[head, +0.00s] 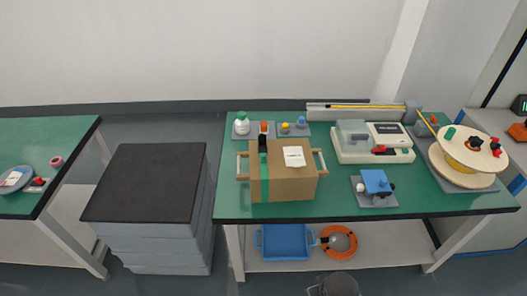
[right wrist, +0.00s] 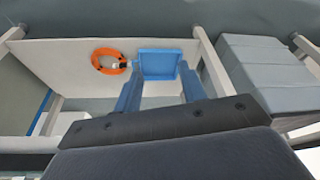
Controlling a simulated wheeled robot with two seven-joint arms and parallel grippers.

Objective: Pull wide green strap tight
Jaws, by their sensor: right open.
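A brown cardboard box (head: 290,181) stands on the green-topped table in the head view. A wide green strap (head: 263,172) runs down the left part of its front. A black piece (head: 262,143) sits at the strap's upper end, near the box's far edge. I cannot tell how tight the strap is. My right gripper (right wrist: 160,71) shows two blue fingers, spread apart with nothing between them. It is away from the box, which does not show in the right wrist view. My left gripper is in neither view.
A white machine (head: 350,157), a blue fixture (head: 376,183) and a cream reel (head: 468,147) share the table. Small bottles stand behind the box. On the lower shelf are a blue tray (head: 284,242) and an orange ring (head: 339,242). A dark-topped stack (head: 145,185) stands left.

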